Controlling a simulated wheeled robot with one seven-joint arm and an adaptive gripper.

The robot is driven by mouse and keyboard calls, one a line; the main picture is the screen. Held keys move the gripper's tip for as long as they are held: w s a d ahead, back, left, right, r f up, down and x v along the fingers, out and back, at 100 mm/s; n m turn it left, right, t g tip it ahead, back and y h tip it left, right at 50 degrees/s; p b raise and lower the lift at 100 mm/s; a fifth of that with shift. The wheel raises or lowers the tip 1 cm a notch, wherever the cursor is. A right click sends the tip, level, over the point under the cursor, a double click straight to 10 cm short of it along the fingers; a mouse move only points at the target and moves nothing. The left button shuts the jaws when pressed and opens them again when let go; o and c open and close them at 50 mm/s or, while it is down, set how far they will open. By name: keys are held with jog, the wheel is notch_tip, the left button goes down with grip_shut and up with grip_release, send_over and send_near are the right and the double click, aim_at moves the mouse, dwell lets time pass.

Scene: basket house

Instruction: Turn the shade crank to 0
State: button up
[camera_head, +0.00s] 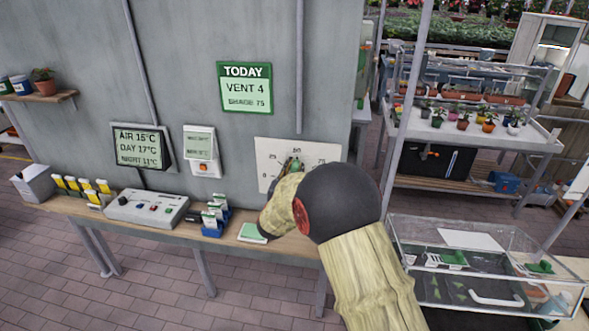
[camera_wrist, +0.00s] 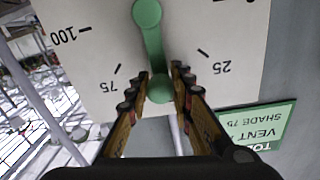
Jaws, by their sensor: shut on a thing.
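The shade crank is a green arm with a round knob (camera_wrist: 150,35) on a white dial plate (camera_wrist: 88,80) marked 25, 75 and 100 in the upside-down wrist view. The crank's knob end points between the 25 and 75 marks, near the 50 position. My gripper (camera_wrist: 161,76) is shut on the knob, one finger on each side. In the camera_head view the dial plate (camera_head: 268,152) is on the grey wall, showing 25, 50 and 75. My arm covers its lower part and most of the crank.
A green TODAY sign (camera_head: 246,88) reads VENT 4, SHADE 75. Below the dial, a wooden bench (camera_head: 185,235) holds a control box (camera_head: 147,208), labelled packets and a small green-and-white pad (camera_head: 252,233). A clear glass case (camera_head: 485,265) stands to the right of my arm.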

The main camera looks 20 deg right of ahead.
grip_shut()
dwell(0.5)
